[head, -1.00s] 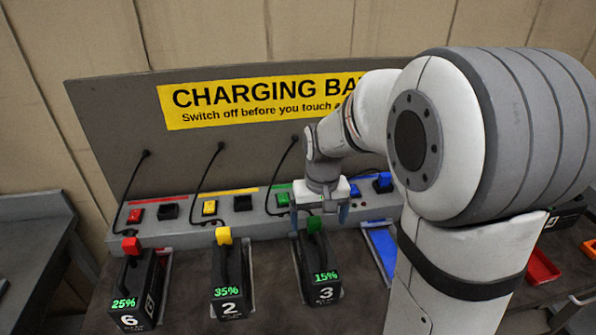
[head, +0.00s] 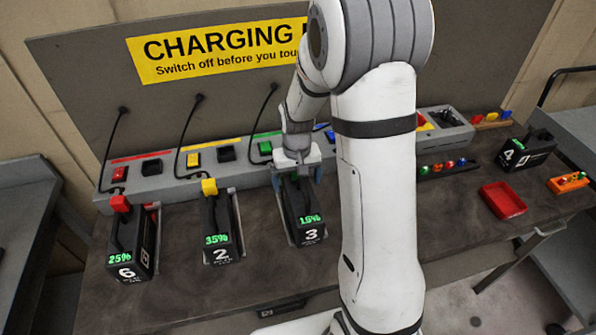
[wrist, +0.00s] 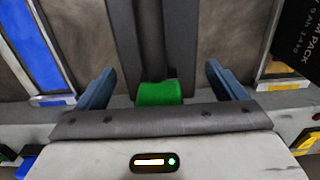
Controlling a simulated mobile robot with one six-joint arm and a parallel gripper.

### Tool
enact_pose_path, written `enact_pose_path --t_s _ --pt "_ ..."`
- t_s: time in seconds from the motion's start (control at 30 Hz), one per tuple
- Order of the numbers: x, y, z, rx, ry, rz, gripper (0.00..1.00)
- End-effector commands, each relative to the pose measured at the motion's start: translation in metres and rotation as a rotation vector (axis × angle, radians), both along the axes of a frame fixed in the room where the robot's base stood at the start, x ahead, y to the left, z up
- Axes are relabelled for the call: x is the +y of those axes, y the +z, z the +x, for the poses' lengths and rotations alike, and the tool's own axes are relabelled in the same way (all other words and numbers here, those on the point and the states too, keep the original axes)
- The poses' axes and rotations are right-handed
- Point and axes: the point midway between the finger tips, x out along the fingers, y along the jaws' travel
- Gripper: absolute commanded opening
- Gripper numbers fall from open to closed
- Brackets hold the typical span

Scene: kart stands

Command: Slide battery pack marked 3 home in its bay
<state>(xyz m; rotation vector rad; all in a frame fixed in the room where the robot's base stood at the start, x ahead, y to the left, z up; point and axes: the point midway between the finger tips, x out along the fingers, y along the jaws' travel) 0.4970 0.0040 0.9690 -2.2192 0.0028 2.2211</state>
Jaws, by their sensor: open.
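The black battery pack marked 3 (head: 306,218) stands on the bench below the green-marked station, showing a green 15%. Grey edging of its bay (head: 281,214) shows along its left side; I cannot tell how far in it sits. My gripper (head: 297,180) is at the back end of pack 3, fingers pointing down. In the wrist view my gripper (wrist: 160,82) is open, with a finger on each side of the pack's green cap (wrist: 160,93) and dark handle (wrist: 150,40). Gaps show on both sides. In the head view the cap is hidden behind my gripper.
Pack 2 (head: 216,228) and pack 6 (head: 132,240) stand to the left. The charger strip (head: 220,172) with switches and cables runs behind. A red tray (head: 503,200) and pack 4 (head: 527,148) are at the right.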

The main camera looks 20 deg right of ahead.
Motion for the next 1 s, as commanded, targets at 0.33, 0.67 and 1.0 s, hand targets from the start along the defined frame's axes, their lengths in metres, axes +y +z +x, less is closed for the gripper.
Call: enact_pose_path --t_s 0.33,0.67,1.0 --pt "0.0004 -0.0005 0.0 -0.001 0.001 0.0 0.82" --pt "0.0007 -0.0004 0.0001 -0.001 0.001 0.0 0.55" --pt "0.001 -0.0003 0.0001 -0.001 0.002 0.0 0.27"
